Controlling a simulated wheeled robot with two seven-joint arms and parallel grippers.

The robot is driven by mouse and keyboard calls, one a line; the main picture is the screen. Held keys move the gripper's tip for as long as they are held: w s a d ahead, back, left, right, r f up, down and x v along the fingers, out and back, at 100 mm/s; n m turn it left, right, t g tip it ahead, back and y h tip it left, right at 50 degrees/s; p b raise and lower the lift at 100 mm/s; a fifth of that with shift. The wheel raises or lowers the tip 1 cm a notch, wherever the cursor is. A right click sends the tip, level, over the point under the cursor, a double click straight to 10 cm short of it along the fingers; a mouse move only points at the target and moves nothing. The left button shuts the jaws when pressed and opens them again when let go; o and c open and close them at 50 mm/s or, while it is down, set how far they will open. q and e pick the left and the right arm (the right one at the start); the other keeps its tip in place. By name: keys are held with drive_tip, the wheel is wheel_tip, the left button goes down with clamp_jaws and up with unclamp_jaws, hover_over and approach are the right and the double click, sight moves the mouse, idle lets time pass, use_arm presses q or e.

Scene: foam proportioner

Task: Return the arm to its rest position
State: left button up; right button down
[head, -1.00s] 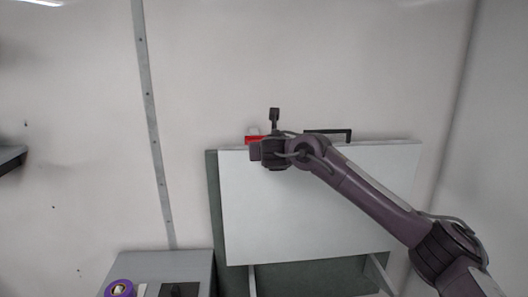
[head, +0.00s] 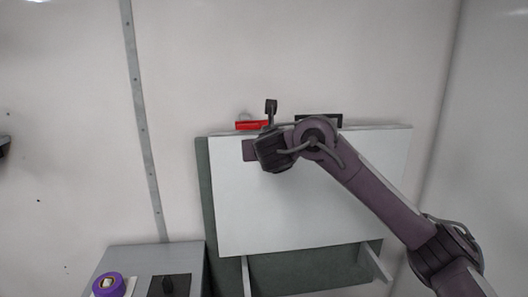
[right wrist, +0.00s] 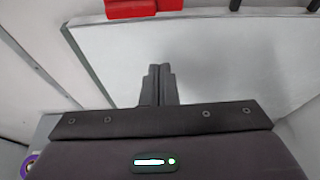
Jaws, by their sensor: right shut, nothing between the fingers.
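My right arm (head: 378,193) comes in from the lower right in the head view and bends at a joint above the white panel. Its hand (head: 270,152) is over the panel's upper part. In the right wrist view my right gripper (right wrist: 158,68) has its two dark fingers together, with nothing between them. The fingers show against the white panel, below the red block in the picture. In the head view I cannot make the fingertips out clearly. My left gripper is in neither view.
The white panel (head: 300,215) has a red block (head: 249,125) and a black handle (head: 318,120) along its far edge. A grey cabinet top (head: 138,259) at lower left bears a purple ring-shaped thing (head: 101,287) and a black fitting (head: 168,286). Plain walls lie behind and to the right.

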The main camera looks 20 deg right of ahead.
drive_tip(key=shift+s+a+r, duration=0.15)
drive_tip(key=shift+s+a, duration=0.15)
drive_tip(key=shift+s, duration=0.3)
